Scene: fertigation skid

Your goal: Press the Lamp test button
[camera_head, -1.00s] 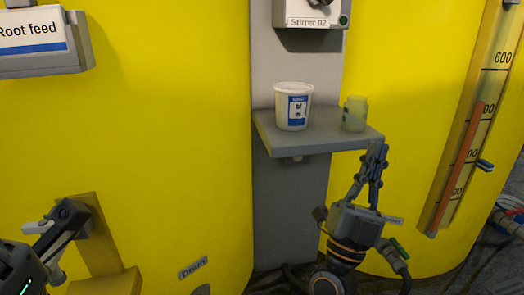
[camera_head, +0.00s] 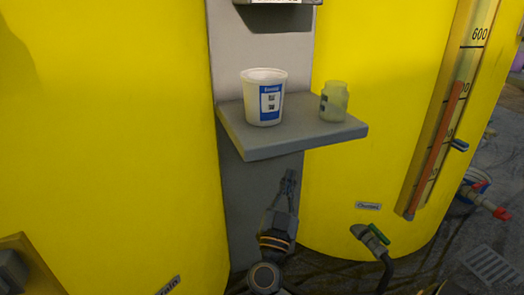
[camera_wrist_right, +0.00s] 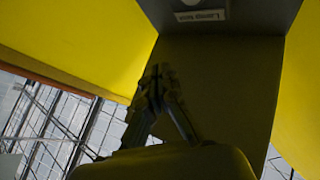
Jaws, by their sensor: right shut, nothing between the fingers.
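A white label reading "Lamp test" (camera_wrist_right: 200,15) shows upside down at the top of the right wrist view, on a grey surface. Part of a pale round button (camera_wrist_right: 190,2) shows beside it, cut off by the frame edge. In the head view the button is hidden. My right gripper (camera_head: 289,174) is shut and empty, pointing up below the grey shelf (camera_head: 290,146), in front of the grey panel. In the right wrist view, the fingertips (camera_wrist_right: 157,72) are below the label, apart from it in the picture. My left gripper is not in view.
A white labelled tub (camera_head: 249,98) and a small greenish jar (camera_head: 334,102) stand on the shelf. Large yellow tanks (camera_head: 100,130) flank the panel. A hose with a green-handled valve (camera_head: 375,238) is right of my gripper; a level gauge (camera_head: 440,140) is farther right.

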